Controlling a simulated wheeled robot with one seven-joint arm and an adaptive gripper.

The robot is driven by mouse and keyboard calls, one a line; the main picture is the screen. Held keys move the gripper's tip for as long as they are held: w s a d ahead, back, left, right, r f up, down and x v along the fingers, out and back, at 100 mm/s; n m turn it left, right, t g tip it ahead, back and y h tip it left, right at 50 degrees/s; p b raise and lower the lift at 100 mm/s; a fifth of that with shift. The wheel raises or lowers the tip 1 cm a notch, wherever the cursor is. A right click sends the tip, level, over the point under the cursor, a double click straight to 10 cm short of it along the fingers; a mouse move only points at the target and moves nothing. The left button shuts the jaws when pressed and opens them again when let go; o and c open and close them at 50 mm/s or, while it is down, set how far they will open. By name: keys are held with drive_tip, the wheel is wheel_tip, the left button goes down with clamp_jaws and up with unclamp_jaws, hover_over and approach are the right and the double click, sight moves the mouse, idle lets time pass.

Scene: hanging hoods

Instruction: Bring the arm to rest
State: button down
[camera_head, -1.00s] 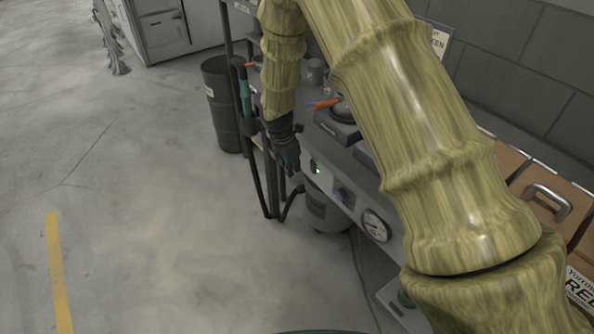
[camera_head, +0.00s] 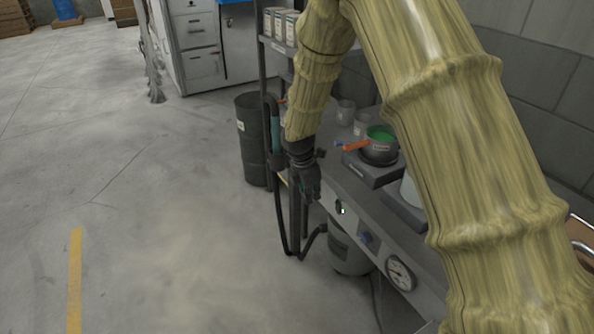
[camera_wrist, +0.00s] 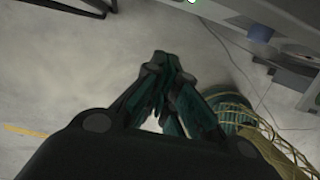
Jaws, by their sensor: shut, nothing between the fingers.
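My arm is bamboo-coloured and jointed, and fills the right side of the head view. My gripper (camera_head: 306,190) hangs fingers down at the front edge of the workbench (camera_head: 345,199), over the floor side. In the wrist view my gripper (camera_wrist: 166,62) has its dark fingers drawn together at the tips, with nothing between them. Grey floor shows beyond the fingertips. I cannot tell from the head view whether the gripper touches the bench front.
A pot with green contents (camera_head: 379,146) sits on a hotplate on the bench. A gauge (camera_head: 400,273) is on the bench front. A dark bin (camera_head: 253,140) stands behind the gripper, with black hoses (camera_head: 279,215) close by. Floor at left is clear.

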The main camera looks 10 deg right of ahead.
drive_tip(key=s+a+f+m+y+p, duration=0.15)
drive_tip(key=s+f+m, duration=0.75)
drive_tip(key=s+f, duration=0.95)
drive_tip(key=s+d+f+m, duration=0.1)
drive_tip(key=s+m, duration=0.5)
drive_tip(key=s, duration=0.7)
drive_tip(key=s+d+f+m+p, duration=0.1)
drive_tip(key=s+f+m, duration=0.2)
drive_tip(key=s, duration=1)
drive_tip(key=m+y, duration=0.1)
drive_tip(key=m, duration=0.2)
drive_tip(key=shift+s+d+f+m+g+p, duration=0.2)
drive_tip(key=shift+s+f+m+g+p, duration=0.1)
drive_tip(key=shift+m, duration=0.1)
